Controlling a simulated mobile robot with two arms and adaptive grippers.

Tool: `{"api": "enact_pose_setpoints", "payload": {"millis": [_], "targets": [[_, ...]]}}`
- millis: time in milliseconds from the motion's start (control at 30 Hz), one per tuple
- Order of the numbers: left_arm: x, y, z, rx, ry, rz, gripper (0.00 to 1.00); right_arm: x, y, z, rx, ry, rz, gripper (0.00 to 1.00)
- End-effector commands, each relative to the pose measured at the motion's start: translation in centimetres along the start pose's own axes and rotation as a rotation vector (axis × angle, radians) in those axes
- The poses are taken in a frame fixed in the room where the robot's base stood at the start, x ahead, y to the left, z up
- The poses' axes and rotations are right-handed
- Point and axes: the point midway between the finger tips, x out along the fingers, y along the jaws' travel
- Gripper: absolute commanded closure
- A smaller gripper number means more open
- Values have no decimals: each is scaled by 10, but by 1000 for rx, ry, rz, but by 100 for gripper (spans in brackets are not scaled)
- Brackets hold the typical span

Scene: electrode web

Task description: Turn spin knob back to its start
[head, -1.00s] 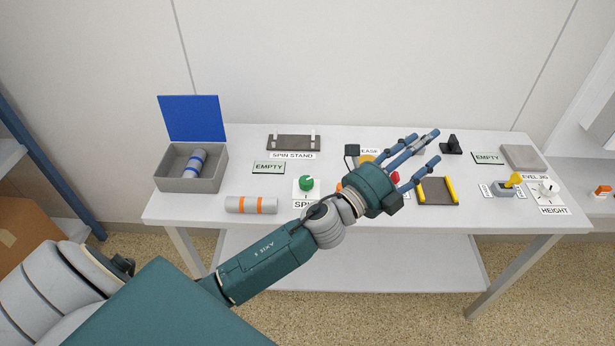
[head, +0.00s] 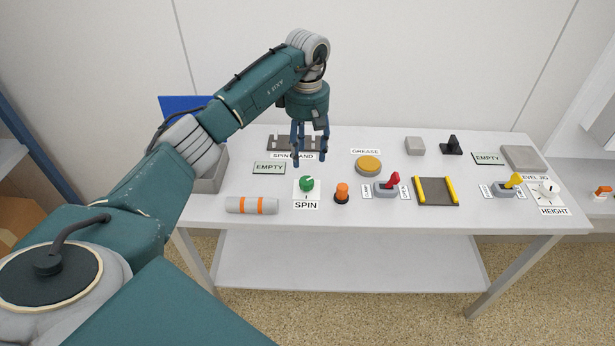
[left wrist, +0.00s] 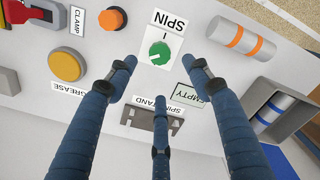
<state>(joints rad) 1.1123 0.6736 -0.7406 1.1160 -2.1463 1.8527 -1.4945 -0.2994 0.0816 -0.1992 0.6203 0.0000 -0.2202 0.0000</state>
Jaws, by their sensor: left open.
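The spin knob (head: 306,184) is a green round knob on a white plate, with a SPIN label (head: 306,205) in front of it. In the left wrist view the green knob (left wrist: 158,54) shows a white pointer mark and lies between and beyond the fingertips. My left gripper (head: 309,160) points down above the table, just behind the knob and in front of the spin stand. Its blue fingers are spread, empty and apart from the knob. It also shows in the left wrist view (left wrist: 168,85). My right gripper is not in view.
A grey cylinder with orange bands (head: 251,205) lies left of the knob. An orange button (head: 342,192) and the red clamp lever (head: 393,181) stand to its right. The spin stand (head: 281,142) is behind. My left arm hides most of the grey box (head: 211,178).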

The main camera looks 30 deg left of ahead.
Motion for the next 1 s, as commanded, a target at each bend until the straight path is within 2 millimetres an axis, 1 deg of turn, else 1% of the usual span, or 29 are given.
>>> {"api": "enact_pose_setpoints", "payload": {"millis": [300, 400, 500, 700, 933, 967, 1000], "targets": [[58, -1, 3, -1, -5, -3, 50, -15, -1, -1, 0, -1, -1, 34], [75, -1, 3, 1, -5, -3, 50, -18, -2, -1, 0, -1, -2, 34], [87, 0, 3, -1, -6, -1, 50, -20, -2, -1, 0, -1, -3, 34], [99, 0, 3, 1, -4, 2, 50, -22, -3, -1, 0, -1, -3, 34], [99, 1, 2, 1, -4, 2, 50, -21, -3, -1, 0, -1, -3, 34], [99, 1, 2, 1, -4, 2, 53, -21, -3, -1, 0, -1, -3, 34], [99, 1, 2, 1, -4, 3, 62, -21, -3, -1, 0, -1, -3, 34]]}}
